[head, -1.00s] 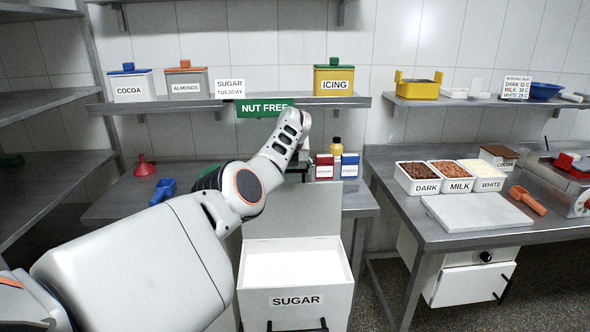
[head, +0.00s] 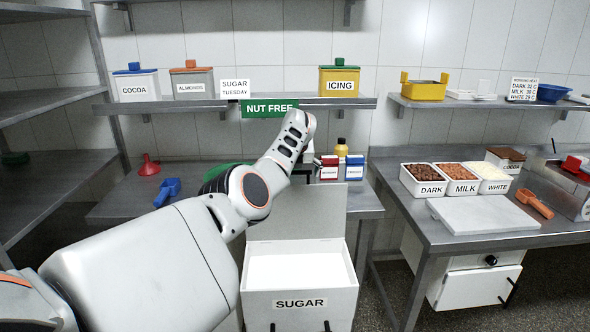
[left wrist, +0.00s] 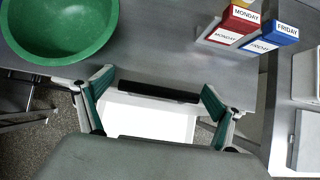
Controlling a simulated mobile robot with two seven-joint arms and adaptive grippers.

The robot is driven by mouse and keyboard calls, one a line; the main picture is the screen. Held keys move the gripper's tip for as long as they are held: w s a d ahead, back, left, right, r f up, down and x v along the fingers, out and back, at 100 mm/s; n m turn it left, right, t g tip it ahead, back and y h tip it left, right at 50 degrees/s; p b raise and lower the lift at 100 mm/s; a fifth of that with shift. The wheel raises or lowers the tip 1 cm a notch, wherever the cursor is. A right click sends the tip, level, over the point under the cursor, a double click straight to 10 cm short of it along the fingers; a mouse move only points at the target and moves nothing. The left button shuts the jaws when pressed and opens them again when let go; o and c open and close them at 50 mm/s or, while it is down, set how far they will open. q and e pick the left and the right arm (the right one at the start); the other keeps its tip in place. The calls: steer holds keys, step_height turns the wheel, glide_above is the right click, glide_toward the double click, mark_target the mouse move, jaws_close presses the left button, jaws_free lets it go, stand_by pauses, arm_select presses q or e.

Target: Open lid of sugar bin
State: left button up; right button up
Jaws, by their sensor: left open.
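The sugar bin (head: 335,296) is a white box with a SUGAR label, low at the centre of the head view. It is open on top and its white inside (head: 297,270) shows. Its lid (head: 335,212) stands raised at the back of the bin, partly behind my left arm. In the left wrist view my left gripper (left wrist: 159,80) is open, with its green-padded fingers apart on either side of a black bar handle (left wrist: 158,92). Contact with the bar cannot be told. The fingers are mostly hidden in the head view. My right gripper is not in view.
A steel table (head: 368,200) behind the bin holds a green bowl (left wrist: 62,25), a blue scoop (head: 167,190), and red and blue boxes (head: 329,168). Another table (head: 400,224) at the right carries chocolate tubs and a white board (head: 482,213). A shelf (head: 190,104) runs above.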

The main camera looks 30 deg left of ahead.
arm_select(q)
steer(key=v, duration=0.7)
steer(key=shift+s, duration=0.2)
stand_by(0.4)
